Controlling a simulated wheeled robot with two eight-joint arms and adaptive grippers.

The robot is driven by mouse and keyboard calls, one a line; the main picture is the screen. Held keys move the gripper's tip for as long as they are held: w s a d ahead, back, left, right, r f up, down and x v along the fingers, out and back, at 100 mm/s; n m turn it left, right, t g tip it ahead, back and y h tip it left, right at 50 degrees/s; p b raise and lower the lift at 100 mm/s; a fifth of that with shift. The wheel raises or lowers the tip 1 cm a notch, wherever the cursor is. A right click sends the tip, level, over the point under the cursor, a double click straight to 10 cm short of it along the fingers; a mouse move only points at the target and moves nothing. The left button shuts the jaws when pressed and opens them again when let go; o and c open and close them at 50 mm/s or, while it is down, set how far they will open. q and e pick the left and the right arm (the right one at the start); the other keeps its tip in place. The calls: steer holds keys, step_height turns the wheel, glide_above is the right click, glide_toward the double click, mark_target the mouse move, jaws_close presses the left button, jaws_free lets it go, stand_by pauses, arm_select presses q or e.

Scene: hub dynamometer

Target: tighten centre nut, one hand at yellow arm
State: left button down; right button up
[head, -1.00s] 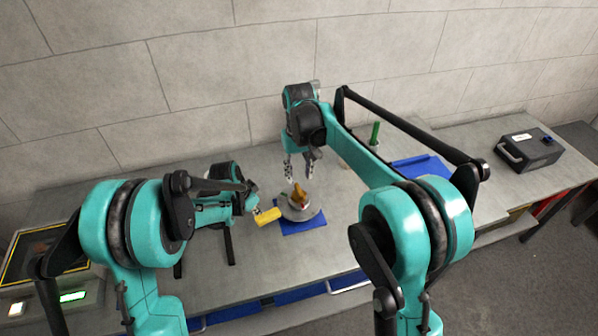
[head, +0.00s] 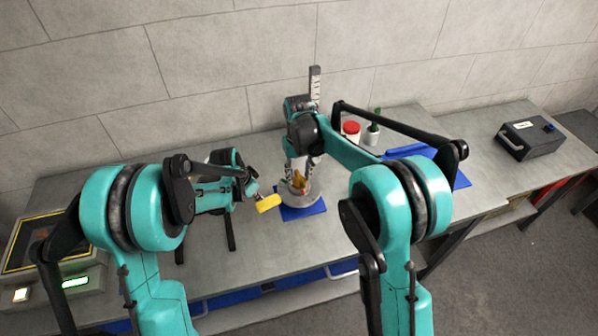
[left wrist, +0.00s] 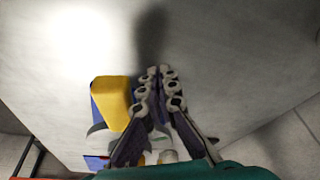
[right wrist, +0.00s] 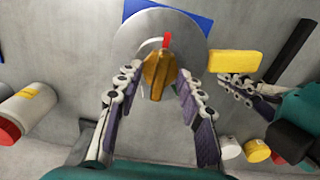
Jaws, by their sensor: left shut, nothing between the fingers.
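The orange-brown centre nut (head: 299,181) stands on a round grey hub disc (right wrist: 205,50) with a red mark. My right gripper (head: 302,170) points down at the nut. In the right wrist view its two fingers (right wrist: 160,73) are spread, one on each side of the nut (right wrist: 157,74), with gaps visible. The yellow arm (head: 268,203) sticks out from the hub towards the left; it also shows in the left wrist view (left wrist: 115,101). My left gripper (left wrist: 165,72) is shut and empty beside the yellow arm; whether it touches it, I cannot tell.
A blue mat (head: 304,213) lies under the hub. A dark box (head: 530,140) is far right; a console (head: 50,255) is at left.

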jaws_close()
steer(key=m, duration=1.3)
steer(key=shift+m, duration=0.4)
arm_select(q)
steer(key=shift+s+d, duration=0.1)
steer(key=shift+s, duration=0.05)
